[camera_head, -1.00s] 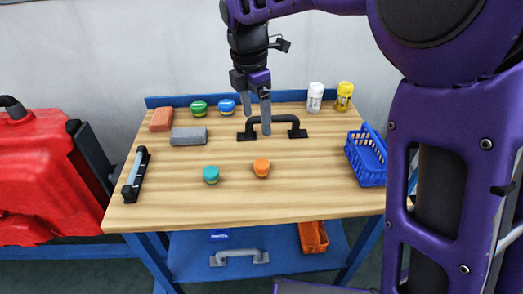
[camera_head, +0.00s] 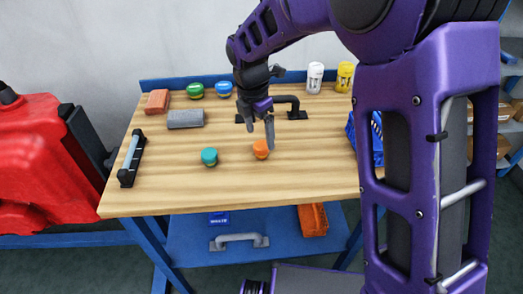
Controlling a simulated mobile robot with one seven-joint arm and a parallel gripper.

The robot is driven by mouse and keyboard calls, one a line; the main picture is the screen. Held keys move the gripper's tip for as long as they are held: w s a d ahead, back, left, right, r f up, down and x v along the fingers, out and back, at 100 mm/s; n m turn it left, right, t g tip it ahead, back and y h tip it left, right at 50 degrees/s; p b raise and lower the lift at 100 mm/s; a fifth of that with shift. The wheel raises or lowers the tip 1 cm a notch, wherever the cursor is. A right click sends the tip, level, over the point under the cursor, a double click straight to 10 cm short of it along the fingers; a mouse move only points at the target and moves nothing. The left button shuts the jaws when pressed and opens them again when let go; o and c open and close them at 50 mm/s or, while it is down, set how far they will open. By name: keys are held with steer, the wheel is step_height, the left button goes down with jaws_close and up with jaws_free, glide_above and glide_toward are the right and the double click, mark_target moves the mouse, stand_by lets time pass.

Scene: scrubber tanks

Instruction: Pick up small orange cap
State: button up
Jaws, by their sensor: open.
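The small orange cap (camera_head: 260,150) stands on the wooden tabletop, right of a teal cap. My gripper (camera_head: 262,145) is open and points down just above and behind the orange cap. One finger comes down along the right side of the cap, and the other shows behind it. I cannot tell whether either finger touches the cap. Nothing is held between the fingers.
The teal cap (camera_head: 209,156) is left of the orange one. A black handle (camera_head: 285,101) stands behind my gripper. Green (camera_head: 195,91) and blue (camera_head: 224,89) caps stand at the back. A blue basket (camera_head: 377,145) is at the right, partly behind my arm. The tabletop front (camera_head: 240,190) is clear.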

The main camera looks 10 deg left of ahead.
mark_target(262, 145)
steer(key=f, duration=0.3)
steer(key=f+b, duration=0.1)
steer(key=f, duration=0.1)
steer(key=shift+w+d, duration=0.1)
steer(key=shift+d, duration=0.15)
jaws_close()
steer(key=shift+r, duration=0.15)
